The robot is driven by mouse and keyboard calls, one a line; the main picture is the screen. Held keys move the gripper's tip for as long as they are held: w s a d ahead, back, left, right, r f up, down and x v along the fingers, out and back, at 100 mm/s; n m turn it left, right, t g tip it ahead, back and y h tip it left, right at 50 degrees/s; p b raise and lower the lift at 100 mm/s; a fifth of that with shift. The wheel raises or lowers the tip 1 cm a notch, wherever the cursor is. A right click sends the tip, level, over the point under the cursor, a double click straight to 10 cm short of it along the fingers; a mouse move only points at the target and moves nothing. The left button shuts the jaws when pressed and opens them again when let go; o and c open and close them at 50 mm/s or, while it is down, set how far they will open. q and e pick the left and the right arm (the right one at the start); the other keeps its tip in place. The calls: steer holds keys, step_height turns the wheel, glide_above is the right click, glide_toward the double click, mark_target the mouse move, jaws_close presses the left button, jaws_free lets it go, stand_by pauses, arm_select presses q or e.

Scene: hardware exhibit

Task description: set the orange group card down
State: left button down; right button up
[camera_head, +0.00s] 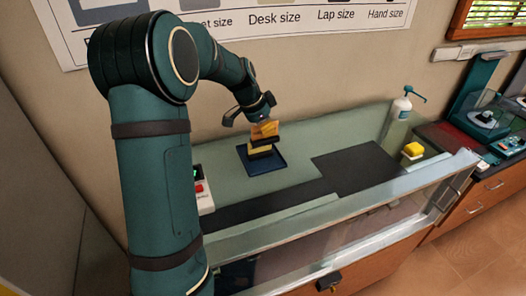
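The orange group card (265,129) is at the top of a small pile over a dark blue tray (278,166). A dark piece (265,141) and a yellow piece (259,150) show below it. My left gripper (257,118) is directly over the orange card, very close to it. Its fingertips are too small and partly hidden to show whether they grip the card. I cannot tell whether the card rests on the pile or hangs just above it. My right gripper is not in view.
A dark mat (358,168) lies clear to the right of the tray. A white pump bottle (400,108) and a yellow block (413,149) stand farther right. A glass panel edge (330,212) runs along the front. A device with a red button (201,190) is at left.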

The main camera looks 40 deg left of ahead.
arm_select(q)
step_height(320, 180, down, 9)
steer(key=shift+r, duration=0.2)
steer(key=shift+s, duration=0.1)
steer(key=shift+f+b, duration=0.15)
steer(key=shift+b, duration=0.2)
steer(key=c, duration=1.1)
jaws_free()
steer(key=shift+c, duration=0.2)
steer(key=shift+r+p, duration=0.3)
steer(key=shift+r, duration=0.1)
steer(key=v, duration=1.1)
steer(key=shift+s+a+r, duration=0.1)
steer(key=shift+s+r, duration=0.1)
steer(key=shift+r, duration=0.05)
